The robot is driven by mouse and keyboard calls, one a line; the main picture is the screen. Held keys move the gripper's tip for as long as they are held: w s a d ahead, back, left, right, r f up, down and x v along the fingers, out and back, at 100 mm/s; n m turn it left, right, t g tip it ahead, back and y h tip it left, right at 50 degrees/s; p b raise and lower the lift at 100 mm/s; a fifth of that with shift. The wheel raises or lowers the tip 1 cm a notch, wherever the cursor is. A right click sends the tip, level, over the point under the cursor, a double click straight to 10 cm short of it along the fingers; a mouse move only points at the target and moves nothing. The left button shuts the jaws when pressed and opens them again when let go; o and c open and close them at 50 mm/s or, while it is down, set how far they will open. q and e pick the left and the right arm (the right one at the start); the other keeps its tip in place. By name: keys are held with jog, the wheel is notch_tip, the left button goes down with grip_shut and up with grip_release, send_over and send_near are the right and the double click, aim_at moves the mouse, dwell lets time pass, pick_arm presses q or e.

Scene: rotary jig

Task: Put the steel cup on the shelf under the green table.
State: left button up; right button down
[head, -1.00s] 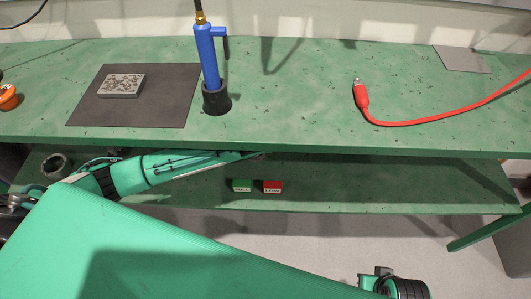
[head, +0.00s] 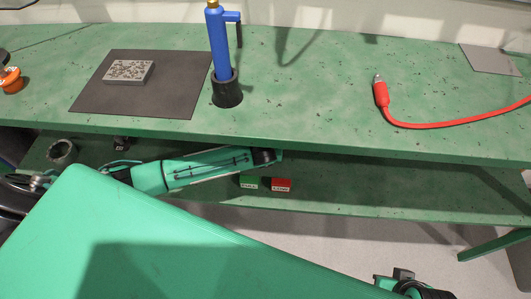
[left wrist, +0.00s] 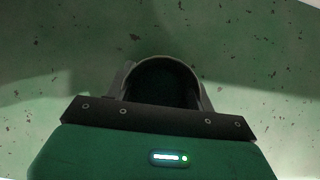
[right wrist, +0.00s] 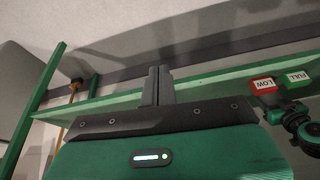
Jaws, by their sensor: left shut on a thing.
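The steel cup (left wrist: 162,62) shows in the left wrist view as a round grey rim with a dark inside. My left gripper (left wrist: 162,92) is shut on it, above or on a green speckled surface; I cannot tell if the cup touches it. In the head view my left arm reaches in beside the shelf (head: 365,195) under the green table (head: 310,95), and its gripper and the cup are hidden there. My right gripper (right wrist: 158,84) is shut and empty, in front of the shelf edge; part of it shows at the bottom right of the head view (head: 402,282).
A green FULL card (head: 249,182) and a red LOW card (head: 281,184) are at the shelf. A grey ring-shaped part (head: 62,150) is on the shelf's left. The tabletop holds a blue tool (head: 219,45), a dark mat (head: 100,98) and a red cable (head: 430,124). The shelf's right looks clear.

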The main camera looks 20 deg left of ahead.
pick_arm(q)
jog(key=o, duration=1.1)
